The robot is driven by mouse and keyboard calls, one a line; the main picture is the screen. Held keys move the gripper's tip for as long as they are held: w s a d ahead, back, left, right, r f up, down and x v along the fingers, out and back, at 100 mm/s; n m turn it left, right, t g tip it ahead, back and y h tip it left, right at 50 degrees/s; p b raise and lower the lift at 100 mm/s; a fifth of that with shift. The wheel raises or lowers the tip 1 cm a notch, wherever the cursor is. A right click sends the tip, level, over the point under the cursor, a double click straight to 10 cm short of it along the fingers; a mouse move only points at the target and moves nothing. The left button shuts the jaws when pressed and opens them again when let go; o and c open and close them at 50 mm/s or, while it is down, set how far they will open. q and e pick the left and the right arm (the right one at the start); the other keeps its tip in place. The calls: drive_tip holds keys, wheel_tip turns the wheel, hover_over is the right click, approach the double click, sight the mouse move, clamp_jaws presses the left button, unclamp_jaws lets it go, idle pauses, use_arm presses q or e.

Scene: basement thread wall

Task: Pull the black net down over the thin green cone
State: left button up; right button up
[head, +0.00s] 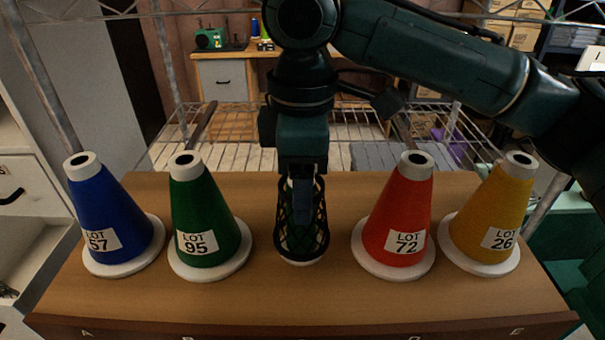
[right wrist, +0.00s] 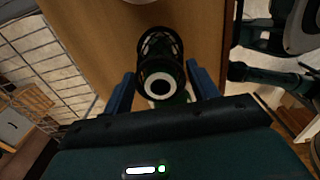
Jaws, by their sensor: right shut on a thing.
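The black net (head: 320,232) is an open-mesh sleeve around the thin green cone (head: 291,243) in the middle of the table. Green shows through the mesh, and the cone's white base (head: 300,261) shows just under the net's lower edge. My right gripper (head: 303,200) points down from above, shut on the net near its upper part. In the right wrist view the cone's white top ring (right wrist: 160,76) with its dark hole lies between my right fingers (right wrist: 163,90), and the black net (right wrist: 160,42) shows around and beyond it. The fingers hide part of the net. My left gripper is not in view.
Blue (head: 105,215) and green LOT 95 (head: 203,215) cones stand to the left. Red (head: 398,215) and yellow (head: 490,215) cones stand to the right. All are upright on the wooden table (head: 300,300), whose front strip is clear. A wire rack lies behind.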

drive_tip(key=shift+f, duration=0.2)
drive_tip(key=o, duration=0.7)
drive_tip(key=shift+o, duration=0.2)
drive_tip(key=shift+r, duration=0.15)
